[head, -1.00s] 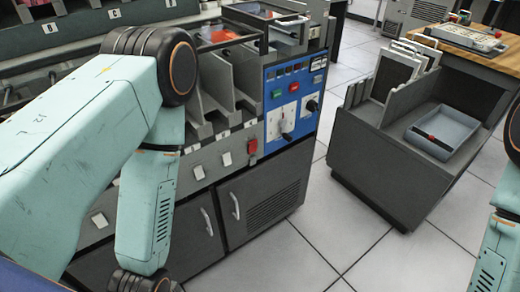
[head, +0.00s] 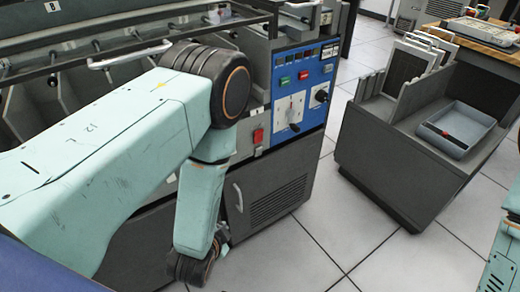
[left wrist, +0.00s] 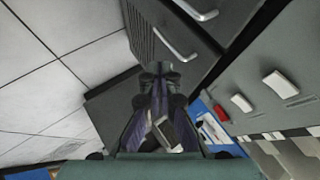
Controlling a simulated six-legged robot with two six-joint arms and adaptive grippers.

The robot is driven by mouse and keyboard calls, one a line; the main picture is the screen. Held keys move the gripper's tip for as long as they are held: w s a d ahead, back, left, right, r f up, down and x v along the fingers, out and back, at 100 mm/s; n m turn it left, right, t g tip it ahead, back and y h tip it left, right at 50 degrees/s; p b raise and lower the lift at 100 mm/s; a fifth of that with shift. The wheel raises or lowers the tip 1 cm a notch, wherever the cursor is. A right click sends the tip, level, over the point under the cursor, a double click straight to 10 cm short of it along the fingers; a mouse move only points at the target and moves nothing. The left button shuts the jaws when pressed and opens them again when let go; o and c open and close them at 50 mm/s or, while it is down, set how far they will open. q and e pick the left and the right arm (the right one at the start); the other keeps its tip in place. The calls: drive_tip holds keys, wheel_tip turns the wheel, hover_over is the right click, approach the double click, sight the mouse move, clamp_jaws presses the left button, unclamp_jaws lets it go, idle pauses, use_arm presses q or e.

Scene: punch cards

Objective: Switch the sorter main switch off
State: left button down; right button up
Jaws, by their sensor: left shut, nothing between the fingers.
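The sorter's blue control panel (head: 302,72) is in the middle of the head view. It carries a grey lever switch (head: 292,118) on a white plate and a black rotary knob (head: 321,96) on another white plate. A red switch (head: 258,135) sits on the grey front left of the panel. No readable label shows which is the main switch. My left gripper (left wrist: 158,72) is shut and empty in the left wrist view, apart from the panel (left wrist: 205,115), which is partly hidden behind it. My arm hides its fingers in the head view. My right gripper is out of view.
Below the panel is a dark cabinet door (head: 270,195) with a handle and vent. A dark cart (head: 385,165) with card racks and a grey tray (head: 480,122) stands to the right. Tiled floor (head: 300,250) is free between them.

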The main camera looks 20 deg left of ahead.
use_arm(q)
drive_tip(key=w+d+r+m+t+b, duration=0.3)
drive_tip(key=w+d+r+m+t, duration=0.3)
drive_tip(key=w, duration=0.6)
wheel_tip(320, 180, up, 3)
drive_tip(key=m+t, duration=0.3)
drive_tip(key=shift+d+f+t+y, duration=0.2)
drive_tip(key=shift+d+t+y, duration=0.2)
drive_tip(key=shift+w, duration=0.2)
drive_tip(key=b, duration=0.4)
approach(262, 133)
drive_tip(key=w+d, duration=0.2)
drive_tip(key=w, duration=0.1)
drive_tip(key=w+a+b, duration=0.1)
drive_tip(key=w+a, duration=0.1)
drive_tip(key=w, duration=0.1)
drive_tip(key=shift+a+r, duration=0.1)
drive_tip(key=shift+a, duration=0.25)
drive_tip(key=shift+s, duration=0.1)
